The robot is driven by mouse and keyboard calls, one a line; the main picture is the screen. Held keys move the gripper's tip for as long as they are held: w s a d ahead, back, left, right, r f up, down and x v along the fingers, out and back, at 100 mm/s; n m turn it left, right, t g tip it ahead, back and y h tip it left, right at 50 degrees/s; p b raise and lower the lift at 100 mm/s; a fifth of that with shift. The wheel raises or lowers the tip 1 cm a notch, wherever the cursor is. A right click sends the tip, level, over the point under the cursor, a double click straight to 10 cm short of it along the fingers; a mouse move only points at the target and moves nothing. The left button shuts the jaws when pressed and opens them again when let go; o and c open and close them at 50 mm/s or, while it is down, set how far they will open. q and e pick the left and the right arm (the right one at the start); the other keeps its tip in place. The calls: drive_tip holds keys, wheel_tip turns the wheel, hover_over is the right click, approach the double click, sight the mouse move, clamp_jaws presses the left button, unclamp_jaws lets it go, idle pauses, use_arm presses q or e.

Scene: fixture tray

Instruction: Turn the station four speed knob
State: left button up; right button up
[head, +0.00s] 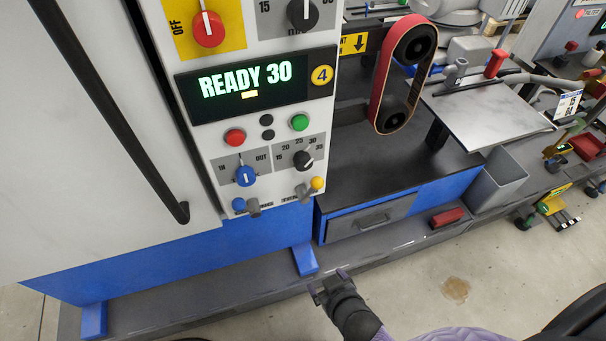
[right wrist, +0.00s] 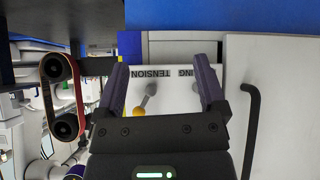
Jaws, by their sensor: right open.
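The station four panel has a display (head: 245,83) reading READY 30, beside a yellow badge with a 4. Below it, a black knob (head: 304,161) sits on a grey scale marked about 15 to 35, its white pointer tilted up and right, near 30. My right gripper (head: 330,284) is open and empty, low in front of the station and well below the knob. In the right wrist view its two fingers (right wrist: 164,95) stand apart, with panel lettering reading TENSION beyond them. The knob does not show in the wrist view. My left gripper is not in view.
A blue knob (head: 245,176) is left of the black one. Red (head: 235,137) and green (head: 300,123) buttons are above; small levers with blue and yellow tips are below. A red knob (head: 208,30) is higher. A belt loop (head: 402,75) juts out at right.

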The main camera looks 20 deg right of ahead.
drive_tip(key=w+r+t+b, duration=0.5)
drive_tip(key=w+r, duration=0.2)
drive_tip(key=w, duration=0.1)
drive_tip(key=m+t+b, duration=0.1)
drive_tip(key=t+b, duration=0.1)
drive_tip(key=t, duration=0.2)
approach(305, 167)
drive_tip(key=shift+h, duration=0.3)
drive_tip(key=w, duration=0.3)
drive_tip(key=w+b, duration=0.1)
drive_tip(key=w, duration=0.5)
drive_tip(key=shift+w+a+r, duration=0.2)
drive_tip(key=shift+a+r, duration=0.1)
drive_tip(key=shift+w+b, duration=0.35)
drive_tip(key=shift+w, duration=0.25)
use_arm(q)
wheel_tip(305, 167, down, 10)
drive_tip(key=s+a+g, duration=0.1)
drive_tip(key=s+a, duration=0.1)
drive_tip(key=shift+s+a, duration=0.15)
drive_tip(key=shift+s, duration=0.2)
use_arm(e)
drive_tip(key=shift+c, duration=0.3)
drive_tip(key=c, duration=0.9)
clamp_jaws()
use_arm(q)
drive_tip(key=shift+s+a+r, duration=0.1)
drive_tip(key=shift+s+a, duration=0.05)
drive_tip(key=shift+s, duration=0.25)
